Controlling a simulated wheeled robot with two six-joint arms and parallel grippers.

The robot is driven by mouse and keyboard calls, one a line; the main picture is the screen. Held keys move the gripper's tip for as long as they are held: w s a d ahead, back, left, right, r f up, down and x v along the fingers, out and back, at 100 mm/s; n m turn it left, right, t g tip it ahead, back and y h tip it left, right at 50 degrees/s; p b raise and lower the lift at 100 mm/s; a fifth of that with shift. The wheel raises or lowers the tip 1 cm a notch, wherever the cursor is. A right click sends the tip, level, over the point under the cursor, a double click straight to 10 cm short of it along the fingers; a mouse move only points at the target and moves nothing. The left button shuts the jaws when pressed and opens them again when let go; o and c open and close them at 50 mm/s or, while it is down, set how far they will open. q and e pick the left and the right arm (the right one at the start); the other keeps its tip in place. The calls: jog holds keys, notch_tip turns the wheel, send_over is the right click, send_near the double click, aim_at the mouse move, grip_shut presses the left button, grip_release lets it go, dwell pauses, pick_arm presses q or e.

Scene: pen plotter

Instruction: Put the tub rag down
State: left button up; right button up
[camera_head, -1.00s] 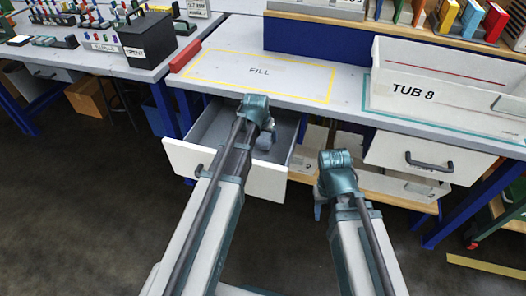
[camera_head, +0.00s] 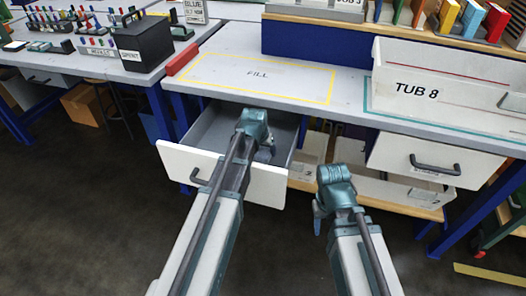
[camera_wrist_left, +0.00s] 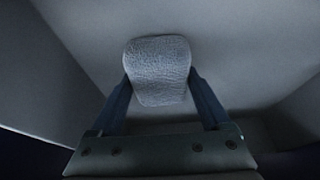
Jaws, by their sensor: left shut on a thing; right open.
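The grey textured tub rag (camera_wrist_left: 157,70) is between the fingers of my left gripper (camera_wrist_left: 160,92) in the left wrist view. That gripper is shut on it, over the plain grey inside of the drawer (camera_wrist_left: 75,35). In the head view my left gripper (camera_head: 265,152) reaches down into the open drawer (camera_head: 212,128) under the bench. The rag is hard to make out there, as my arm covers part of the drawer. I cannot tell whether the rag touches the drawer's floor. My right gripper (camera_head: 318,217) is open and points down in front of the bench, right of the drawer.
The bench top carries a yellow-outlined FILL area (camera_head: 258,75), which is empty. A white bin marked TUB 8 (camera_head: 440,95) stands to its right. A shut drawer (camera_head: 433,160) is below it. A side table with a black box (camera_head: 143,45) is at the left.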

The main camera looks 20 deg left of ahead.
pick_arm(q)
jog(key=shift+f, duration=0.2)
jog(key=o, duration=1)
jog(key=shift+r, duration=0.15)
jog(key=p+v, duration=1.1)
jog(key=v, duration=0.1)
jog(key=shift+r, duration=0.15)
